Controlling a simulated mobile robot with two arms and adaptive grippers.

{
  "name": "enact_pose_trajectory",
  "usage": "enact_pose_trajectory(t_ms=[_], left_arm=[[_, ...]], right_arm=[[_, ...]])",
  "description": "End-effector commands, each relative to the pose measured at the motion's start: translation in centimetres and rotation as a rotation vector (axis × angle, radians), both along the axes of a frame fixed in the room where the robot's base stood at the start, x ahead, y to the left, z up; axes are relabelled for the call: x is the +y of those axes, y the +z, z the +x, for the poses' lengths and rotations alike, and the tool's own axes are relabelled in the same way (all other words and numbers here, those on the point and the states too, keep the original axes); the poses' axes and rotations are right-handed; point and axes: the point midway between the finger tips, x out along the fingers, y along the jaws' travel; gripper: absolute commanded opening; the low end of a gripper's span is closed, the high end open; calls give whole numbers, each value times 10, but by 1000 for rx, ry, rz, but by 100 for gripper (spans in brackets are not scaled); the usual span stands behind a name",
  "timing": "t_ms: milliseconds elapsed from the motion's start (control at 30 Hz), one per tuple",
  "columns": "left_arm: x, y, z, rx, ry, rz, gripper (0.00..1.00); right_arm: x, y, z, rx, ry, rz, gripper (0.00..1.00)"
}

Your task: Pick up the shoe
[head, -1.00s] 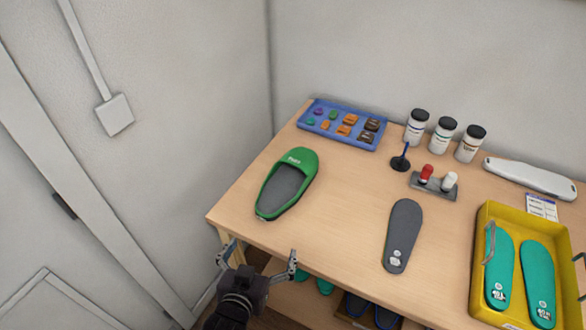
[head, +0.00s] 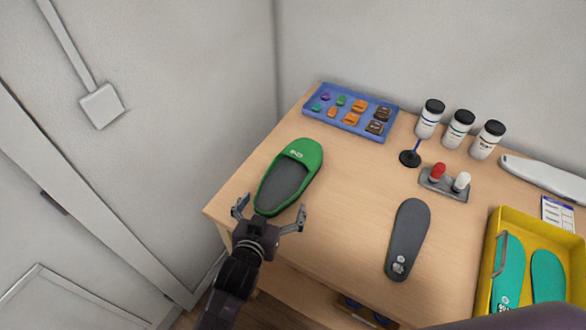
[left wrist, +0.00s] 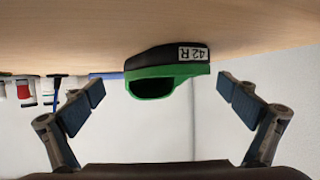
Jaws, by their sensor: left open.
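The green shoe (head: 290,176), a slipper shape with a dark inside, lies on the left part of the wooden table with its toe pointing away. In the left wrist view the shoe (left wrist: 165,72) shows its heel end with a "42 R" label, between my fingers but farther off. My left gripper (head: 271,213) is open at the table's front left edge, its two fingers on either side of the shoe's heel end. It also shows open in the left wrist view (left wrist: 158,105), with nothing between the fingertips. My right gripper is not in view.
A grey insole (head: 408,238) lies right of the shoe. A blue tray (head: 318,89) of small pieces stands behind it. A small stand (head: 409,158), a grey holder (head: 446,188) and bottles (head: 430,119) are farther right. A yellow tray (head: 491,243) holds teal insoles.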

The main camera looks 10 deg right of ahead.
Motion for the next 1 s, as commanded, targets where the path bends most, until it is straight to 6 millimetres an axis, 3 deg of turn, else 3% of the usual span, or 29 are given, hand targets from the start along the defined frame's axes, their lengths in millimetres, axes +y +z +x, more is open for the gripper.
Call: enact_pose_trajectory(t_ms=[200, 567, 1000], left_arm=[[-6, -7, 22, -2, 0, -2, 100], [-8, -11, 26, 0, 0, -1, 100], [-8, -11, 26, 0, 0, -1, 52]], right_arm=[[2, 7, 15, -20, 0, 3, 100], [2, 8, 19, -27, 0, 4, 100], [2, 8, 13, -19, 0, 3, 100]])
